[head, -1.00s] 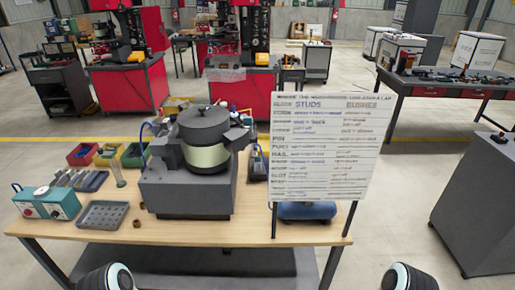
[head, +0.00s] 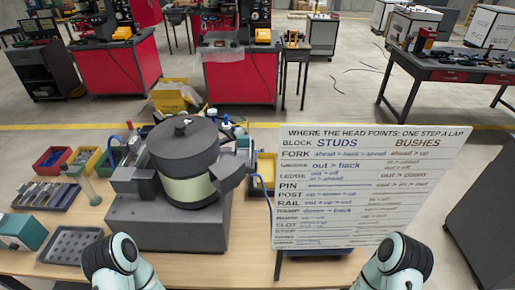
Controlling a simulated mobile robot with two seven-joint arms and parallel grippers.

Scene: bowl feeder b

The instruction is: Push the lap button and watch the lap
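The bowl feeder (head: 188,190) stands on the wooden bench, a dark lidded bowl with a pale band on a grey block base (head: 150,225). A teal control box (head: 18,232) is cut off at the left edge; its front and any buttons are mostly out of view, so I cannot pick out the lap button. A white board (head: 365,190) headed "Where the head points: one step a lap" stands right of the feeder. My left arm (head: 118,262) and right arm (head: 395,262) show at the bottom edge; neither gripper is in view.
A grey tray (head: 75,245) lies left of the feeder base. Red (head: 52,158), yellow (head: 82,160) and green bins and a dark rack (head: 45,196) stand behind it. A yellow bin (head: 265,170) is behind the board. A grey cabinet (head: 485,215) stands at the right.

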